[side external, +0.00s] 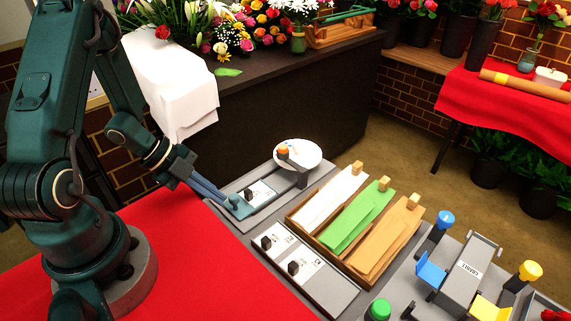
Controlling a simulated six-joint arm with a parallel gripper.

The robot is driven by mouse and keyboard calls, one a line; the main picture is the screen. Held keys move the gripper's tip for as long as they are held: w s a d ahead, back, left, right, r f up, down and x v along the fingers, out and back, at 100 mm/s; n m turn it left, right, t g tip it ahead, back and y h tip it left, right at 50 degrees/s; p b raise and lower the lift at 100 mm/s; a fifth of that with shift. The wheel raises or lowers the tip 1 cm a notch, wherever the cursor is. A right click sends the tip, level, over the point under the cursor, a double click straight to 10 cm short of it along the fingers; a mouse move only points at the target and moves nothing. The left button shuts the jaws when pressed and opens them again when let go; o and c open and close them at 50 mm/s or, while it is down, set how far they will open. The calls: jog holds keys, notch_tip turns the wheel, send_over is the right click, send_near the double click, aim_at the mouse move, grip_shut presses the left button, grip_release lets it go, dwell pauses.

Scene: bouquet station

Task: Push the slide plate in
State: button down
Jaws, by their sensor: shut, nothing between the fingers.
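A flat grey-blue plate (262,204), which looks like the slide plate, lies on the grey station board (232,221). It runs from my fingertips toward the white round disc (312,152). My gripper (234,204) is shut and empty, reaching down from the left to the plate's near-left end. The tips look very close to that end; I cannot tell whether they touch it. A white label with a black knob (250,193) sits just beside the plate. An orange knob (282,150) stands at the disc's left.
Two more black knobs (267,242) (293,267) sit on white labels nearby. A wooden tray (347,268) holds white, green and tan strips. A grey device with blue and yellow flaps (463,270) stands at the right.

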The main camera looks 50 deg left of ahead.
jog(key=shift+w+d+f, duration=0.1)
jog(key=shift+f, duration=0.05)
jog(key=w, duration=0.8)
jog(key=shift+w, duration=0.4)
